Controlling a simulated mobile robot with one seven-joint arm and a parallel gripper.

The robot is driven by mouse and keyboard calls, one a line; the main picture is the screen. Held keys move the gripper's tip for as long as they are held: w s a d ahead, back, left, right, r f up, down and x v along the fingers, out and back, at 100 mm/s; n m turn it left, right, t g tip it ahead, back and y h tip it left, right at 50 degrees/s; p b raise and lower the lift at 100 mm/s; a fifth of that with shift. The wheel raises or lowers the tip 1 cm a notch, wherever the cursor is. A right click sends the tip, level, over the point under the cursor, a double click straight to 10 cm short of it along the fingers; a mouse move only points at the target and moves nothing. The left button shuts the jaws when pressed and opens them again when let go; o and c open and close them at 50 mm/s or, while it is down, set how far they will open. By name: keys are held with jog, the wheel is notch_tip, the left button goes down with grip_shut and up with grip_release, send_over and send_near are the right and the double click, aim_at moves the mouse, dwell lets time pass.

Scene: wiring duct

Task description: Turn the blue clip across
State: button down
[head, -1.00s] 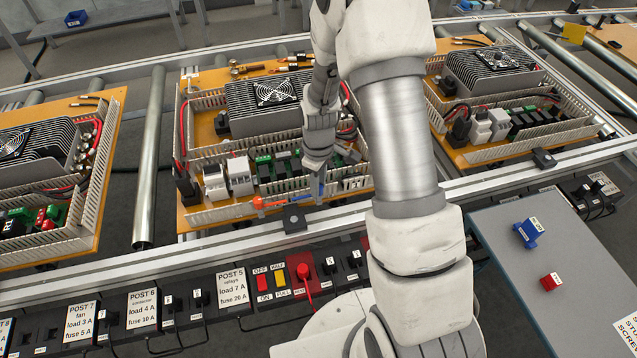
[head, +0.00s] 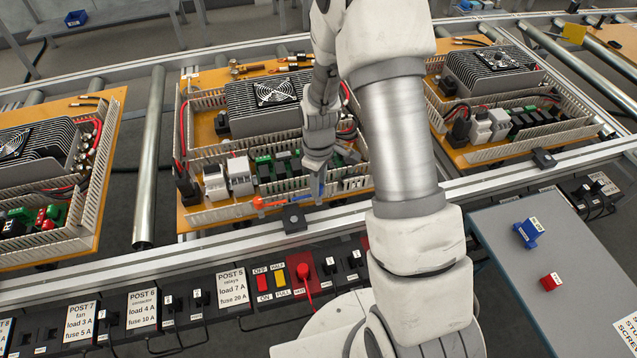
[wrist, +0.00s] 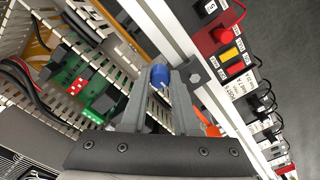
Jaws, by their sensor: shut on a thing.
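The blue clip (wrist: 159,75) is between the fingertips of my gripper (wrist: 157,92) in the wrist view, with its rounded blue end showing past them. In the head view a small part of the blue clip (head: 322,188) shows below my gripper (head: 317,168), at the front wall of the middle board's wiring duct. My gripper is shut on the clip. The fingers hide most of it, so I cannot tell exactly how it lies to the duct.
An orange clip (head: 272,201) lies along the duct just left of my gripper. Green relay modules (head: 265,168) stand close behind. The metal rail with a black block (head: 294,219) runs in front, above the red switch panel (head: 283,281).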

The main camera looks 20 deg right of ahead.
dwell(0.3)
jog(key=m+b, duration=0.1)
jog(key=m, duration=0.3)
jog(key=m+b, duration=0.1)
jog(key=m, duration=0.7)
jog(key=shift+m, duration=2.2)
jog(key=c, duration=0.7)
grip_release()
jog(key=shift+o, duration=0.2)
